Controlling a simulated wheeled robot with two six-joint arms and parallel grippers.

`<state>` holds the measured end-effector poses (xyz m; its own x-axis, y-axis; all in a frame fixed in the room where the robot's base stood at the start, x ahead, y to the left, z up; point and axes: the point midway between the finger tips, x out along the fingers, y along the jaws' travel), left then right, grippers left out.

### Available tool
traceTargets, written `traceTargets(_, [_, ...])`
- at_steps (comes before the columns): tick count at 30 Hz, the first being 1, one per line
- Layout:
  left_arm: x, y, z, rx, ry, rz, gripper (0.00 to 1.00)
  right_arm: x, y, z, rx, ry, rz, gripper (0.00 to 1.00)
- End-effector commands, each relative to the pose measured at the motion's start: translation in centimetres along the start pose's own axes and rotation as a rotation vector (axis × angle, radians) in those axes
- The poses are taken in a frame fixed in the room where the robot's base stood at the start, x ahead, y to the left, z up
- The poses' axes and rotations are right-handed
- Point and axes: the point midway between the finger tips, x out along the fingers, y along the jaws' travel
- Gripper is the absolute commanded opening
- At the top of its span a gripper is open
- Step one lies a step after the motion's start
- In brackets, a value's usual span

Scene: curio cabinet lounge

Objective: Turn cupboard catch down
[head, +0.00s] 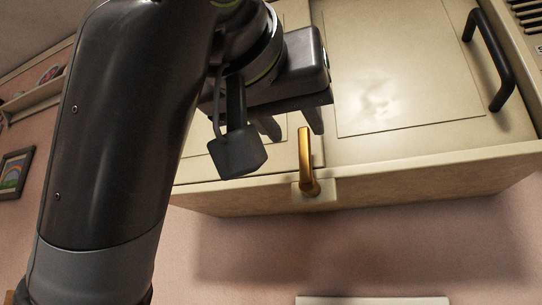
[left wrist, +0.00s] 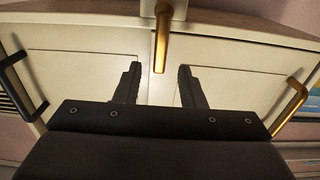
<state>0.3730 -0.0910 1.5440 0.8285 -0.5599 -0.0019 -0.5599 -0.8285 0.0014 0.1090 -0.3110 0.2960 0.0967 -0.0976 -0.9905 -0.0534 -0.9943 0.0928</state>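The cupboard catch (head: 305,158) is a brass lever at the lower edge of the cream cupboard (head: 420,165) in the head view. It pivots on a small cream block and its free end points up the picture, across the door seam. In the left wrist view the catch (left wrist: 162,40) hangs from the top, its free end pointing down the picture. My left gripper (head: 292,124) is open and empty, close to the catch's free end. In the left wrist view its two fingers (left wrist: 159,72) stand either side of that end, with gaps on both sides. My right gripper is not in view.
A black door handle (head: 490,60) is on the right door; a brass handle (left wrist: 291,108) shows at the right in the left wrist view. A framed picture (head: 14,171) and a shelf (head: 38,98) are on the pink wall at left.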

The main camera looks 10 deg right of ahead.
Motion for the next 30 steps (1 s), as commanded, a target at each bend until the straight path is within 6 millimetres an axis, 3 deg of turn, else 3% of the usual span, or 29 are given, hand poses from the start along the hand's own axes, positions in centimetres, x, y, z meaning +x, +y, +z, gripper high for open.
traceTargets(6, [2.6, 0.1, -0.1, 0.000, 0.000, 0.001, 0.36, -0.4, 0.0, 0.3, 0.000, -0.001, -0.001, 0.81])
traceTargets(17, [3.2, 0.0, 0.0, 0.001, 0.001, 0.000, 0.36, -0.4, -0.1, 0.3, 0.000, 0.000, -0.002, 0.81])
traceTargets(26, [3.2, 0.0, 0.0, 0.001, 0.001, 0.000, 0.00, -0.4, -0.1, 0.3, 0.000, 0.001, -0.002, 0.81])
traceTargets(30, [3.2, 0.0, 0.0, 0.001, 0.001, 0.000, 0.00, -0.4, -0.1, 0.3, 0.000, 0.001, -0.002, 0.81])
